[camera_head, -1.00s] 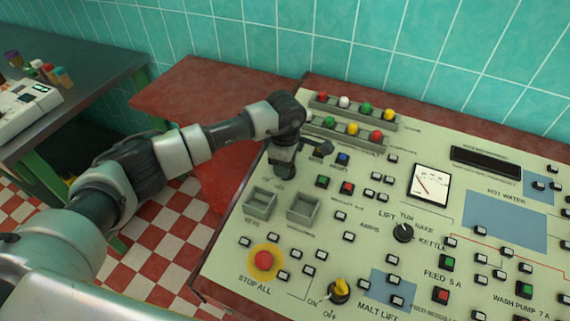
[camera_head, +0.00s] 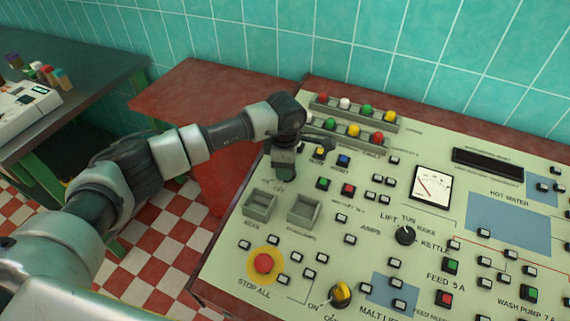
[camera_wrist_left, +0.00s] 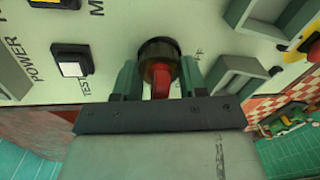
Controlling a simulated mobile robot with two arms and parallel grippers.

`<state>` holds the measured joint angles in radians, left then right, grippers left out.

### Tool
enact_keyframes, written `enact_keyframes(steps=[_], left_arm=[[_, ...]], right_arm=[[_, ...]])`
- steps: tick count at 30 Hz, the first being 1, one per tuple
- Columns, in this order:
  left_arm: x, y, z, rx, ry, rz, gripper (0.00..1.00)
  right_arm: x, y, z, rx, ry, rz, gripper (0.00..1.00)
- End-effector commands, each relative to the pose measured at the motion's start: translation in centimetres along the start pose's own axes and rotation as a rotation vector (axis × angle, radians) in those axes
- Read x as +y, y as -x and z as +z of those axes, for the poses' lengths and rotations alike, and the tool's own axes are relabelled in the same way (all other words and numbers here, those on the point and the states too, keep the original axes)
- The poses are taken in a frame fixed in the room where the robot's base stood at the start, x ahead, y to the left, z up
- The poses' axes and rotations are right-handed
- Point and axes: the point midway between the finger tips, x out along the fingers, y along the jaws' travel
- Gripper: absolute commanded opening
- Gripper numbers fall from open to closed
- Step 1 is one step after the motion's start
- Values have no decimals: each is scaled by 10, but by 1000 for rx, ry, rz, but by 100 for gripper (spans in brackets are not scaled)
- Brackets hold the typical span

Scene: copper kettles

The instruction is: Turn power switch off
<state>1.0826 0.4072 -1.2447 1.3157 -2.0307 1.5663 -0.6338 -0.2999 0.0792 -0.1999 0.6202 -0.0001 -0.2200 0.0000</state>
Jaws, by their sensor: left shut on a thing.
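The power switch is a rotary knob with a red handle (camera_wrist_left: 161,80) on a round black base, set in the cream control panel. In the left wrist view my left gripper (camera_wrist_left: 160,88) has one finger on each side of the red handle and is shut on it. In the head view my left gripper (camera_head: 284,176) points down at the panel's upper left, and it hides the knob. A partly cut-off "POWER" label shows at the left of the wrist view. My right gripper is not in view.
Two square sockets (camera_head: 260,205) lie just below the gripper. A yellow button (camera_head: 320,152) and a blue button (camera_head: 344,160) are close on its right. A red stop button (camera_head: 264,263) on a yellow disc and a yellow-handled knob (camera_head: 341,292) are lower down.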

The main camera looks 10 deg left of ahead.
Motion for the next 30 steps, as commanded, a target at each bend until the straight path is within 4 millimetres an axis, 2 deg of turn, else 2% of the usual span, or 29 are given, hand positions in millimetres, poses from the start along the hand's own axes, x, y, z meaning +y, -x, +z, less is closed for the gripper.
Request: enact_keyframes(steps=[4,5,7,14,18,22,30], left_arm=[[1,1,0,-2,3,2,18],[1,1,0,-2,3,2,43],[1,1,0,-2,3,2,53],[0,1,0,-1,2,1,53],[1,7,0,-2,2,2,53],[1,27,0,-2,1,5,53],[1,81,0,-1,1,6,53]], right_arm=[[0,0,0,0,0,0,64],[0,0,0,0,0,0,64],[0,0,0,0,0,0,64],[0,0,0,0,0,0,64],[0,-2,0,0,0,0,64],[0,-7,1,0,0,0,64],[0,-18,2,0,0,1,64]])
